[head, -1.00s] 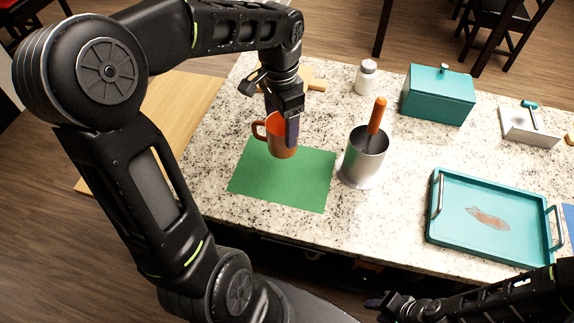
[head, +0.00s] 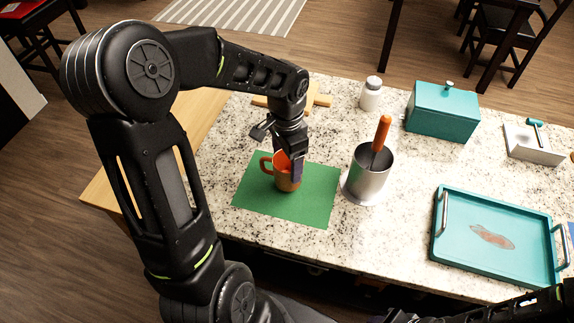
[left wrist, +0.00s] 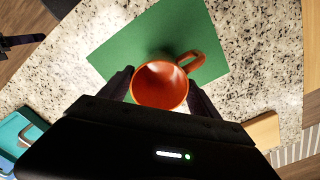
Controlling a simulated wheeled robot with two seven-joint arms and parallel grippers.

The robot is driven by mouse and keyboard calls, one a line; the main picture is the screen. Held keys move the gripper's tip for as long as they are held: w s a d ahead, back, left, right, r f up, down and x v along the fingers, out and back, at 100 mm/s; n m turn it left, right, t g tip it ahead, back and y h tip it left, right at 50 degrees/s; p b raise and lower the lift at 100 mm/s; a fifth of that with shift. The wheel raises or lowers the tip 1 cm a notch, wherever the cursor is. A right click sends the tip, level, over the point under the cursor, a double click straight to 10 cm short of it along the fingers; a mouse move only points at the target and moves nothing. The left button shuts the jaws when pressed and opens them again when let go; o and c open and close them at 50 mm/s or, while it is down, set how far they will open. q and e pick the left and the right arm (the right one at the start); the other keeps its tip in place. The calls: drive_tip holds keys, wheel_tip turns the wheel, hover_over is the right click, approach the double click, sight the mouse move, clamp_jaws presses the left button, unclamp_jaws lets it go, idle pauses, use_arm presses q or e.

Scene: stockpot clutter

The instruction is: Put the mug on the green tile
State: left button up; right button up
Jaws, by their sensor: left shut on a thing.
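The orange-brown mug (head: 287,180) is upright over the green tile (head: 306,207), its handle pointing left in the head view. My left gripper (head: 292,168) is shut on the mug from above. In the left wrist view the mug (left wrist: 160,86) sits between the two fingers, its open mouth facing the camera, with the green tile (left wrist: 125,55) behind it. The mug's base is at or just above the tile; I cannot tell if it touches. My right gripper (head: 398,316) is barely in view at the bottom edge, and its jaws are unclear.
A metal canister (head: 368,178) with an orange-handled tool stands just right of the tile. A teal tray (head: 440,240) lies further right. A white jar (head: 371,94), a teal box (head: 442,112) and a wooden piece (head: 318,101) are further back.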

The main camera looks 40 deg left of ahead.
use_arm(q)
drive_tip(key=shift+f, duration=1.15)
drive_tip(key=shift+f, duration=0.1)
drive_tip(key=o, duration=1.7)
drive_tip(key=shift+c, duration=0.2)
wheel_tip(320, 180, up, 12)
